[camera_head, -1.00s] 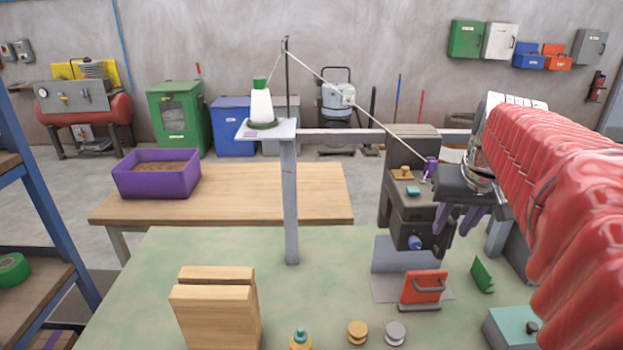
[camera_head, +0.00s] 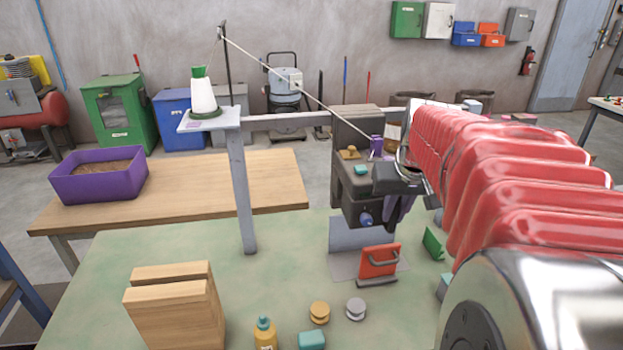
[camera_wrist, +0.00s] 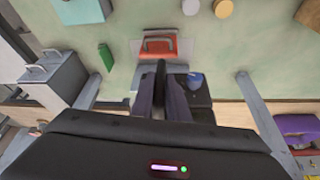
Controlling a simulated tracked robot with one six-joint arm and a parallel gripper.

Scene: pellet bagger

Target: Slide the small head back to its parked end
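The small dark head (camera_head: 350,188) hangs on a grey horizontal rail (camera_head: 285,119), right of the upright post. It has a blue knob low on its front, a teal block and a brass part on top. My gripper (camera_head: 397,212) is at the head's right front side, its purplish fingers pointing down and partly hidden by my wrist. In the wrist view, the fingers of my gripper (camera_wrist: 161,84) stand apart with a narrow dark upright piece between them. Contact with it cannot be told. The head's body (camera_wrist: 198,97) is beside them.
A thread runs from a white cone (camera_head: 203,95) on the post's shelf over a tall rod to the head. A red clamp with a handle (camera_head: 379,262) stands below on the green bench (camera_head: 290,235). Wooden blocks (camera_head: 175,312) and small bobbins (camera_head: 319,312) are at the front.

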